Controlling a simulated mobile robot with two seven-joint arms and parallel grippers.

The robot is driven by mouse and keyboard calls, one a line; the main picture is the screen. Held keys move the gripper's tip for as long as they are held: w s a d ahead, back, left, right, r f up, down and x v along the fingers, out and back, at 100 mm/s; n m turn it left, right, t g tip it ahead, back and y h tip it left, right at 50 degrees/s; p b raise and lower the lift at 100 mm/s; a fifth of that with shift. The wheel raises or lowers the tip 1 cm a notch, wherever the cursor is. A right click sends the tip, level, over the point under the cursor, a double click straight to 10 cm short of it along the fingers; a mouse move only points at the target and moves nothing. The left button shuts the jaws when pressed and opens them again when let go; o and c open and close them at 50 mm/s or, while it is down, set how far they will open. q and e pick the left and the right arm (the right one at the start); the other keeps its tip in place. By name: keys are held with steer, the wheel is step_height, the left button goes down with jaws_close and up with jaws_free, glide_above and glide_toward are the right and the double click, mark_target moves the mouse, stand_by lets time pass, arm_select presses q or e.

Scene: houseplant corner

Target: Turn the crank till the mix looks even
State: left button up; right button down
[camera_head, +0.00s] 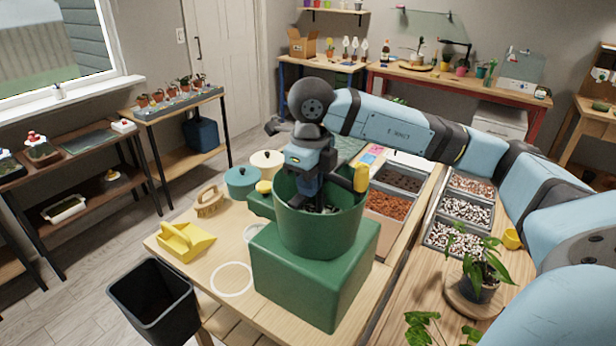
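The green mixing drum (318,230) stands upright on a green box base (315,280) on the wooden table. An upright yellow handle (361,178), which looks like the crank grip, shows at the drum's right rim. A second yellow knob (264,187) shows at the drum's left side. My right gripper (318,204) points down into the drum's mouth, left of the yellow handle and apart from it in the picture. Its fingertips are dark and partly hidden, so I cannot tell if they are open or shut. The mix is mostly hidden by the gripper and the drum wall. My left gripper is out of view.
A yellow scoop (186,241), a brush (210,201) and a teal pot (241,181) lie left of the drum. Trays of soil (388,205) and pebbles (457,236) are at right, near a potted plant (480,275). A black bin (153,300) stands front left.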

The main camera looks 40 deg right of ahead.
steer(key=s+d, duration=0.4)
steer(key=s, duration=0.2)
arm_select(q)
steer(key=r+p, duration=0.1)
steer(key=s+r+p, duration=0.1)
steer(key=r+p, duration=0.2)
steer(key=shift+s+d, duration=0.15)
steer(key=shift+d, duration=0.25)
arm_select(e)
step_height(320, 180, up, 7)
steer(key=w, duration=0.2)
steer(key=shift+w+a, duration=0.2)
steer(key=shift+a, duration=0.15)
